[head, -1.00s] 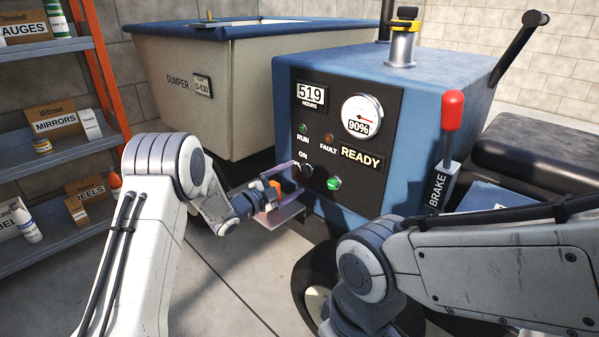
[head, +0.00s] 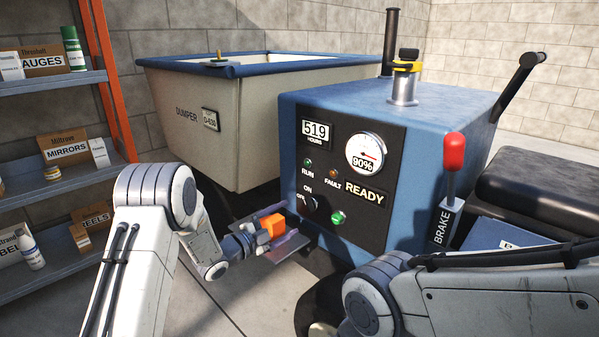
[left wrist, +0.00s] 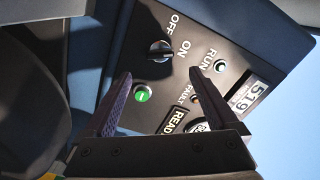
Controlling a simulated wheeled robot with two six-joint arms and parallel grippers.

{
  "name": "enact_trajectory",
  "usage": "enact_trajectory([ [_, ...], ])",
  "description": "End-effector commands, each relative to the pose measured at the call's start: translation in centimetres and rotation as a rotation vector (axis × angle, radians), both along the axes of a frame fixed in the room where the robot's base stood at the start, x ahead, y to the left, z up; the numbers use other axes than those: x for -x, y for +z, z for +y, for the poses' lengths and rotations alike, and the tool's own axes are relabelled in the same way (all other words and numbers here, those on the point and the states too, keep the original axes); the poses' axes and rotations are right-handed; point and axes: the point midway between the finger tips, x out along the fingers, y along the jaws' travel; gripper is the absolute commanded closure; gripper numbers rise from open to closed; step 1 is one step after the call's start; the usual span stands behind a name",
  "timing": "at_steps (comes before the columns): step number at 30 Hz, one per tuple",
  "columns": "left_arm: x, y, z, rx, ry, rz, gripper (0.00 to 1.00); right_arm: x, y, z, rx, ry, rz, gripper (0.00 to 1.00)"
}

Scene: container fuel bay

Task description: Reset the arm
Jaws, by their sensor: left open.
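My left gripper (head: 288,238) is open and empty in front of the dumper's control panel (head: 376,215), with a gap between it and the panel. In the left wrist view its two fingers (left wrist: 158,108) stand wide apart, facing the panel. The black OFF/ON knob (head: 309,204) and the lit green button (head: 338,217) are on the panel's lower part. The knob also shows in the left wrist view (left wrist: 160,51), above the green button (left wrist: 142,94). My right arm comes in from the right, but its gripper is outside the view.
The dumper's beige skip (head: 250,130) stands behind the panel. A red-topped brake lever (head: 453,170) rises at the right beside a black seat (head: 540,195). Shelves with boxes and bottles (head: 50,195) stand at the left. Bare floor lies below the left gripper.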

Motion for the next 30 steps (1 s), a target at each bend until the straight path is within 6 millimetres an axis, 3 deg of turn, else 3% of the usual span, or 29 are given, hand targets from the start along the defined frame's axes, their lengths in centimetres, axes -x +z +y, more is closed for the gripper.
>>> enact_trajectory([
  [7, -3.5, -0.3, -3.3, 0.001, -0.004, -0.004, 0.07, 0.0, -2.0, 0.0, 0.000, 0.000, 0.000, 0.11],
  [15, -6.2, -0.2, -5.7, 0.002, 0.000, 0.000, 0.07, 0.0, -3.2, 0.0, 0.000, 0.000, 0.000, 0.11],
  [30, -6.4, 0.0, -5.8, 0.027, 0.001, 0.023, 0.07, 0.0, -2.9, 0.0, 0.000, 0.000, 0.000, 0.11],
])
